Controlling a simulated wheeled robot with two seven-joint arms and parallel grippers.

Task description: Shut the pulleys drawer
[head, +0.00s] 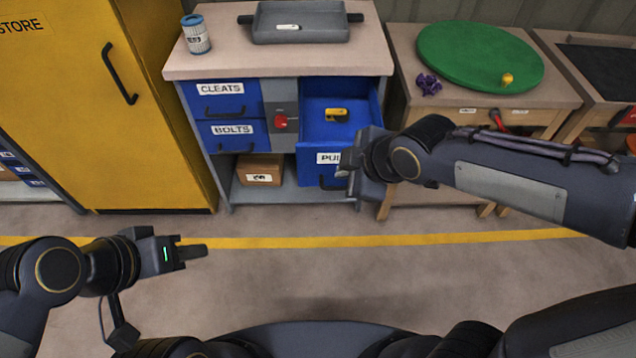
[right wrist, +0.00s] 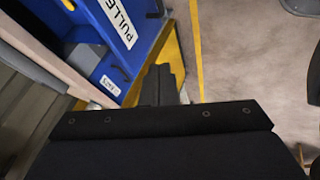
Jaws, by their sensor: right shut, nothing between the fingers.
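The pulleys drawer (head: 313,168) is pulled out of the right side of the workbench cabinet. It is blue, with a white label partly hidden by my right gripper and a dark handle below. A yellow item (head: 337,115) lies inside it. The drawer's label (right wrist: 113,20) also shows in the right wrist view, at the upper left. My right gripper (head: 348,168) is shut and empty, at the right part of the drawer front; I cannot tell whether it touches. Its fingers show in the right wrist view (right wrist: 160,84). My left gripper (head: 196,252) looks shut and empty, low over the floor, away from the cabinet.
The cleats drawer (head: 221,99) and bolts drawer (head: 225,134) are shut. A cardboard box (head: 259,170) sits on the shelf below. A can (head: 196,35) and grey tray (head: 300,22) stand on top. A yellow cabinet (head: 140,130) stands left; a table with a green disc (head: 478,55) stands right.

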